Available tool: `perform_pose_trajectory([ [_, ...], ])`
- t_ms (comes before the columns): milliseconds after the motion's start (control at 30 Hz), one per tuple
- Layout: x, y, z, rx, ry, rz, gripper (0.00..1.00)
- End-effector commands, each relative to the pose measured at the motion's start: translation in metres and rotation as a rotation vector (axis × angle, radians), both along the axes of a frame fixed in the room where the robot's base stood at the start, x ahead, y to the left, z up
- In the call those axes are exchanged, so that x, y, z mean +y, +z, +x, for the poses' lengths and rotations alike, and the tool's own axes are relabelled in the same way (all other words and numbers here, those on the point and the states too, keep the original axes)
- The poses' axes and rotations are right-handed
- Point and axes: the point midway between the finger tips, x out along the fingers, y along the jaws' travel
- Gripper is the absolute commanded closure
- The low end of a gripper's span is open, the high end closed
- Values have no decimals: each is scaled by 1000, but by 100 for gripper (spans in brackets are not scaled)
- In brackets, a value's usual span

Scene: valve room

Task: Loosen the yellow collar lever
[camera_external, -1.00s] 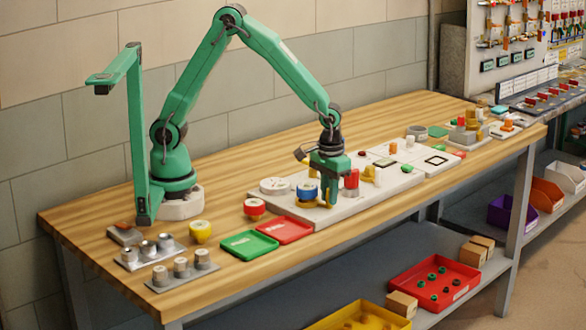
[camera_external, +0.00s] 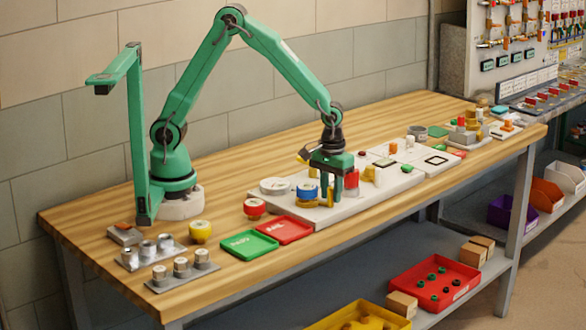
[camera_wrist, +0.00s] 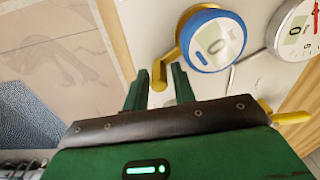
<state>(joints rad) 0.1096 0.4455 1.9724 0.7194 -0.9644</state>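The blue-rimmed round cap (camera_external: 307,191) with a white face stands on the pale board (camera_external: 345,208); it also shows in the wrist view (camera_wrist: 212,40). A yellow lever (camera_wrist: 172,58) reaches out from under it towards my gripper. In the external view, yellow (camera_external: 321,205) shows low beside the blue cap, near my fingers. My gripper (camera_external: 324,202) is open, fingers down, just right of the blue cap. In the wrist view, my two green fingers (camera_wrist: 160,72) stand apart with the lever's end between them. I cannot tell whether either finger touches it.
A red cylinder (camera_external: 351,180) stands close right of my gripper. A white-faced dial (camera_wrist: 296,30) with a metal rim is beside the blue cap. Green (camera_external: 249,244) and red (camera_external: 284,230) trays lie in front of the board.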

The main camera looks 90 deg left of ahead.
Motion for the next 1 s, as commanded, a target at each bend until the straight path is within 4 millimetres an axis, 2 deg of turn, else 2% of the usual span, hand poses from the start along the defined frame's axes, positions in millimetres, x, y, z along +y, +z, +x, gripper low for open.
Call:
perform_pose_trajectory([
  [367,-1,6,0,1,-3,0,74],
  [833,0,62,0,-3,-1,0,74],
  [1000,0,75,0,0,-1,0,74],
])
